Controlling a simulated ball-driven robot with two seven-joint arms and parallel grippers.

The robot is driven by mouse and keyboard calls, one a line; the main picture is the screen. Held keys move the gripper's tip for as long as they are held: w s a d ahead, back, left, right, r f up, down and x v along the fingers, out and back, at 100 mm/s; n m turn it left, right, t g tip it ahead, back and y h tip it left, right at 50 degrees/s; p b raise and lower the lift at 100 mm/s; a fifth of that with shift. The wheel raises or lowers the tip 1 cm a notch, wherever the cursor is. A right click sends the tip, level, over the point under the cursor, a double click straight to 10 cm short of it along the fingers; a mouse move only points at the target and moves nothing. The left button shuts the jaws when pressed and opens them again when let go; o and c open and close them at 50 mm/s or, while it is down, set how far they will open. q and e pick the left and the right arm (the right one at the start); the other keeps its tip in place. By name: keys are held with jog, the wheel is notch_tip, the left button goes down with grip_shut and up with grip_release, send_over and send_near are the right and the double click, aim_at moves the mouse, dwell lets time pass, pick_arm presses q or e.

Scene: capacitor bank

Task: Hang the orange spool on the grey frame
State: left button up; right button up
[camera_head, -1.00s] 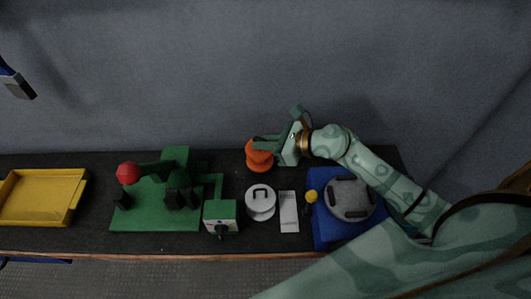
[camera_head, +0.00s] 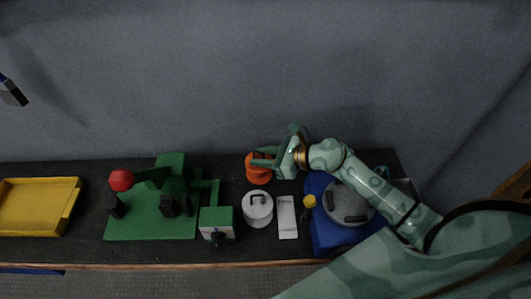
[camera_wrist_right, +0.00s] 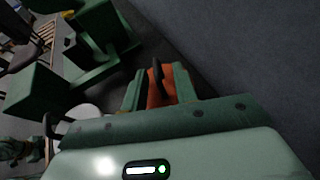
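The orange spool (camera_head: 258,174) is at the back middle of the dark bench, right of the green stand. My right gripper (camera_head: 263,158) reaches it from the right, and a green finger covers part of it. In the right wrist view orange (camera_wrist_right: 160,94) shows between the two fingers (camera_wrist_right: 160,90). I cannot tell whether they press on it. My left gripper (camera_head: 13,93) is only a small dark end at the upper left edge, away from the bench; its fingers cannot be made out. I cannot clearly make out a grey frame.
A green stand (camera_head: 130,228) with a red ball (camera_head: 121,180) and black parts is left of the spool. A white canister (camera_head: 257,208) and a white block (camera_head: 287,217) are in front. A grey drum (camera_head: 347,203) sits on a blue base (camera_head: 325,238). A yellow tray (camera_head: 70,205) is far left.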

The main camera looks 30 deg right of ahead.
jog(key=shift+s+d+r, duration=0.1)
jog(key=shift+r, duration=0.1)
jog(key=v, duration=1.1)
jog(key=shift+s+d+r, duration=0.15)
jog(key=shift+s+r, duration=0.1)
